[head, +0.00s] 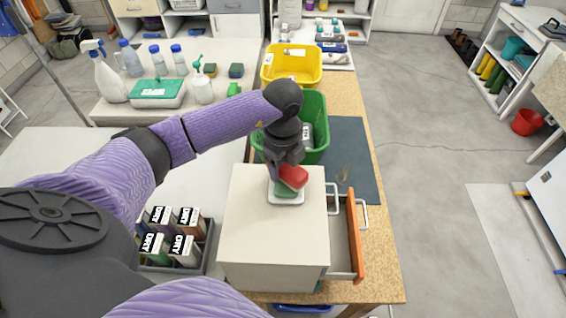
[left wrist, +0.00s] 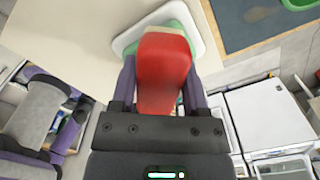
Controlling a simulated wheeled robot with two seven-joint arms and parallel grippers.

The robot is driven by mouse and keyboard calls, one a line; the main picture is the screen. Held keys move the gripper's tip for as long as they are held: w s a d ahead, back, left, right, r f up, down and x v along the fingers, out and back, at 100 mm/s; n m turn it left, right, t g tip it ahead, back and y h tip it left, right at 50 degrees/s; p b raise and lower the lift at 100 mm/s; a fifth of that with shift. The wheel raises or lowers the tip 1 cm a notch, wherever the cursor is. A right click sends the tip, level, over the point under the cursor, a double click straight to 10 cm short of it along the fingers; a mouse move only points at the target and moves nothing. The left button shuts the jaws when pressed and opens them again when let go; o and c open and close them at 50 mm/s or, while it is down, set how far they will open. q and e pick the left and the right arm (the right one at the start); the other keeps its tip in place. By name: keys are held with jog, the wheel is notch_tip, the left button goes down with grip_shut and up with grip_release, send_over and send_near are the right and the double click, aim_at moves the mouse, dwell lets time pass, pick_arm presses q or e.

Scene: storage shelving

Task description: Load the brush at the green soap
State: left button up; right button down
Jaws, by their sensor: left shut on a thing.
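The red brush (head: 293,176) is in my left gripper (head: 283,172), above the white cabinet. In the left wrist view the brush (left wrist: 163,72) sits between the two purple fingers, which are shut on it. The green soap (head: 284,190) is in a white dish (head: 288,199) on the cabinet top, directly below the brush. The brush covers most of the soap in the left wrist view, where the dish rim (left wrist: 124,42) shows around it. The brush overlaps the soap in both views; I cannot tell whether they touch. My right gripper is not in view.
The white cabinet (head: 262,240) has an open drawer with an orange front (head: 354,235) on its right. Behind it stand a green bin (head: 318,105) and a yellow bin (head: 292,66). A grey tray (head: 208,245) of boxes lies at left. The cabinet top is otherwise clear.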

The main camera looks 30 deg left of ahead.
pick_arm(q)
jog(key=shift+f, duration=0.3)
jog(key=shift+f+b, duration=0.2)
jog(key=shift+b, duration=0.1)
dwell(0.4)
jog(key=shift+f, duration=0.1)
dwell(0.7)
notch_tip(320, 180, up, 7)
jog(key=p, duration=0.7)
jog(key=shift+r, duration=0.2)
jog(key=shift+f, duration=0.1)
jog(key=shift+f, duration=0.1)
